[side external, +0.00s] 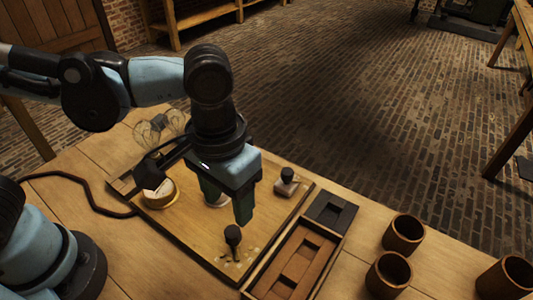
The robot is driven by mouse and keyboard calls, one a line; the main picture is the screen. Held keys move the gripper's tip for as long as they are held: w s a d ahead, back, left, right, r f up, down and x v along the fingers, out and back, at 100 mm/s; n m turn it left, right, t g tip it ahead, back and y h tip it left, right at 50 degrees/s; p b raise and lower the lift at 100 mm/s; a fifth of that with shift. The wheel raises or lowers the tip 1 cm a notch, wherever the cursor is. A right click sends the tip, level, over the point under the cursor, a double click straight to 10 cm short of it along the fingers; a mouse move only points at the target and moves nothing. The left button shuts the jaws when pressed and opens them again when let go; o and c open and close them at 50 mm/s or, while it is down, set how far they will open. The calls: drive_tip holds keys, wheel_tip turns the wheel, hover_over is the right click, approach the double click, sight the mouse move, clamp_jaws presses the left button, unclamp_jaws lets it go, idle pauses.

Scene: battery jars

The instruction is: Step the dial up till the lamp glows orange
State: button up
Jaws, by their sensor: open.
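A black knob (232,234), which looks like the dial, stands on the wooden board (190,232) near its front edge, with small pale marks around its foot. My gripper (227,203) points down over the middle of the board, its two dark green fingers apart and nothing seen between them. It is behind the knob and looks apart from it. A clear glass shape (158,127), perhaps the lamp, is at the board's back left, partly hidden by my arm; no orange glow shows in it. A round pale-faced gauge (158,192) sits at the left, partly covered by a black part.
A black-topped knob on a pale block (287,183) stands at the board's right. A slotted wooden tray (272,278) and a dark slotted block (331,212) lie beside the board. Brown jars stand at the right (403,234), (388,274), (507,279). A dark cable (88,198) runs left.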

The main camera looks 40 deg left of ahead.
drive_tip(key=shift+r, duration=2.15)
drive_tip(key=w+a+t, duration=0.1)
drive_tip(key=a, duration=0.2)
drive_tip(key=w+a+t, duration=0.1)
drive_tip(key=a, duration=0.2)
drive_tip(key=w+a+f+t+h, duration=0.1)
drive_tip(key=w+a, duration=0.1)
drive_tip(key=a, duration=0.1)
drive_tip(key=shift+a+f+n, duration=0.1)
drive_tip(key=shift+a+n, duration=0.2)
drive_tip(key=w+a+f+t+y, duration=0.1)
drive_tip(key=a+t, duration=0.3)
drive_tip(key=a, duration=0.7)
drive_tip(key=shift+w+a+f, duration=0.15)
drive_tip(key=shift+w+f, duration=0.05)
drive_tip(key=shift+f, duration=0.05)
